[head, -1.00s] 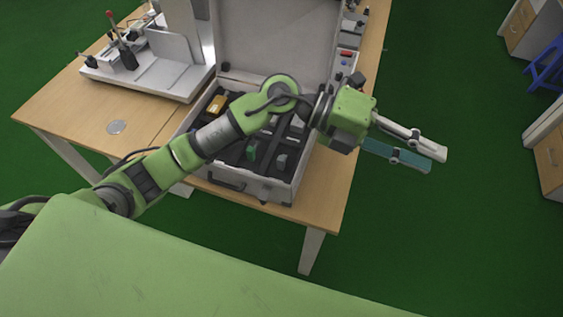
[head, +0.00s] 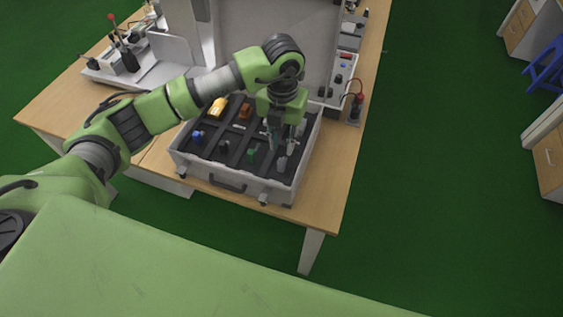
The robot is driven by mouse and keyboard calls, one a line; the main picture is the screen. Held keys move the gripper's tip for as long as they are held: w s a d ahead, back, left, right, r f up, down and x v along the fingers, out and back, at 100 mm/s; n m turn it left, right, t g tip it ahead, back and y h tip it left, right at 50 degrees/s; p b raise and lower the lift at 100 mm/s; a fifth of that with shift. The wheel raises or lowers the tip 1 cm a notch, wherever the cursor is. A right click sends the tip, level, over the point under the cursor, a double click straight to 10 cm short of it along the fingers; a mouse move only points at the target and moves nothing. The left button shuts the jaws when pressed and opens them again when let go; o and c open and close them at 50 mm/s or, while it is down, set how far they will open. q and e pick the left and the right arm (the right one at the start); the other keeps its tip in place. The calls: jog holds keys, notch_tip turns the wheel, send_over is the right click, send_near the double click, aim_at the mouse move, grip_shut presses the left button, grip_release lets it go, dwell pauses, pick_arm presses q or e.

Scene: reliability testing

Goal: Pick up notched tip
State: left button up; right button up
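The open grey case (head: 218,176) on the table holds several small parts in dark compartments. A small grey piece (head: 281,164) lies in the front right compartment; I cannot tell whether it is the notched tip. A green piece (head: 251,155) lies to its left. My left gripper (head: 284,146) points down over the right side of the case, just above and behind the grey piece. Its two fingers look apart, with nothing visible held between them. The fingers partly hide the compartments behind. My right gripper is not in view.
The case also holds a blue piece (head: 197,137), a yellow piece (head: 217,107) and a brown piece (head: 245,110). Its raised lid (head: 290,40) stands behind my arm. A white fixture (head: 160,70) stands at the left of the wooden table (head: 60,112). Red-and-black equipment (head: 356,107) is at the right.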

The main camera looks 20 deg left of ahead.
aim_at(282, 159)
pick_arm(q)
notch_tip(282, 159, down, 3)
jog(key=shift+r, duration=0.1)
jog(key=shift+f+p, duration=0.2)
jog(key=shift+p, duration=0.3)
notch_tip(282, 159, down, 4)
jog(key=shift+s+f+p, duration=0.15)
jog(key=shift+p, duration=0.9)
jog(key=shift+f, duration=0.3)
grip_shut()
